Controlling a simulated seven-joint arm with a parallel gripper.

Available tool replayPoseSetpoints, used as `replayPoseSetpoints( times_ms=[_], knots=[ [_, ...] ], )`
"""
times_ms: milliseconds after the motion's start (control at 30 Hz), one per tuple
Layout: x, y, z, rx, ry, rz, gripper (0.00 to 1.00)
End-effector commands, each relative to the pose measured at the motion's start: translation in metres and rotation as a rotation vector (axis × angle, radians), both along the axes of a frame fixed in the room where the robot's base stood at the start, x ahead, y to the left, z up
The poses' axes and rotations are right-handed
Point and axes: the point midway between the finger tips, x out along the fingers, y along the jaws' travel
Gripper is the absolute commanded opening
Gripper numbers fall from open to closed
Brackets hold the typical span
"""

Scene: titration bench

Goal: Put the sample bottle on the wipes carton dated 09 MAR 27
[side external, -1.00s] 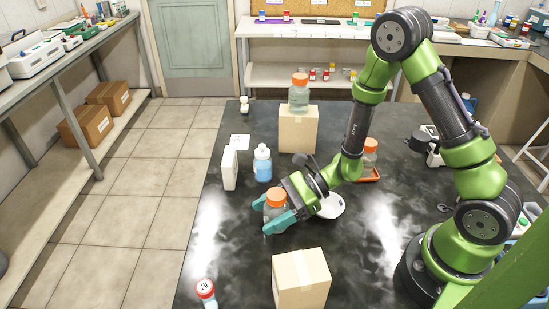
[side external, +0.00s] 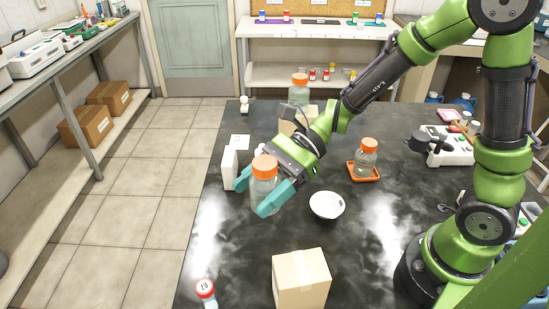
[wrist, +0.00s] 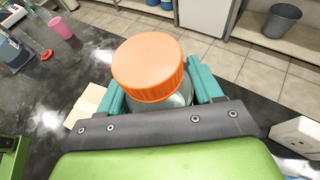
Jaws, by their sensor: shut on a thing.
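My gripper (side external: 259,189) is shut on a clear sample bottle (side external: 264,168) with an orange screw cap. The bottle is upright between the teal fingers, lifted above the dark bench. In the wrist view the orange cap (wrist: 148,68) fills the middle and hides most of the bottle. One beige carton (side external: 301,279) stands at the front of the bench, with no bottle on it. Another carton (side external: 286,127) stands at the back, partly hidden by my arm, with a similar orange-capped bottle (side external: 299,90) on top. No date is readable on either carton.
A white bowl (side external: 327,205) lies right of my gripper. A white upright box (side external: 229,169) is just left. A red-capped container (side external: 205,289) stands at front left. The bench between gripper and front carton is clear.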

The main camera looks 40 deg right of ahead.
Motion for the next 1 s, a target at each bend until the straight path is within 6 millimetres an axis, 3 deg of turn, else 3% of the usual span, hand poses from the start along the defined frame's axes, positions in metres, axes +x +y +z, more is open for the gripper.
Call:
replayPoseSetpoints(
  times_ms=[100,200,400,533,1000],
  knots=[
    [-0.040,0.032,0.030,0.002,-0.007,0.260,0.28],
    [-0.077,0.046,0.046,0.002,-0.003,0.467,0.28],
    [-0.125,0.045,0.063,0.001,0.002,0.747,0.28],
    [-0.135,0.039,0.061,0.002,0.004,0.807,0.28],
    [-0.138,0.038,-0.002,0.003,0.008,0.811,0.28]
  ],
)
